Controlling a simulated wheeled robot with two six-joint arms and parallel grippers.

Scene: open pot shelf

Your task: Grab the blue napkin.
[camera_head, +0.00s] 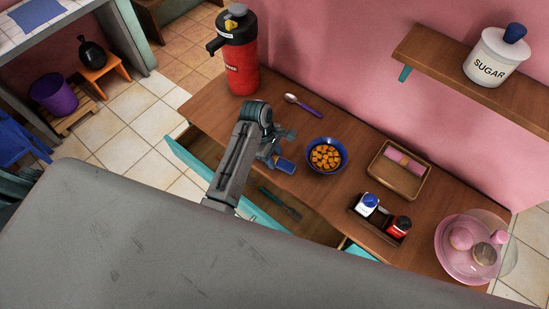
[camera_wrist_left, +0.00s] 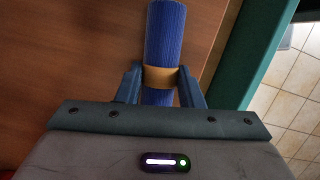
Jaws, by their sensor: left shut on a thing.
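The blue napkin (camera_wrist_left: 165,35) is rolled up, with a tan ring (camera_wrist_left: 161,76) around it. In the head view the napkin (camera_head: 287,166) shows as a small blue end beside my left gripper (camera_head: 276,158), near the front edge of the wooden counter, left of a bowl. In the left wrist view my left gripper (camera_wrist_left: 160,78) has one finger on each side of the napkin at the ring, and is shut on it. Whether the napkin touches the counter I cannot tell. My right gripper is not in view.
A blue bowl of orange cubes (camera_head: 327,156) stands right of my left gripper. A purple-handled spoon (camera_head: 303,105) lies behind it. An open drawer (camera_head: 262,212) with a fork is below the front edge. A red dispenser (camera_head: 238,62) stands at the counter's back left.

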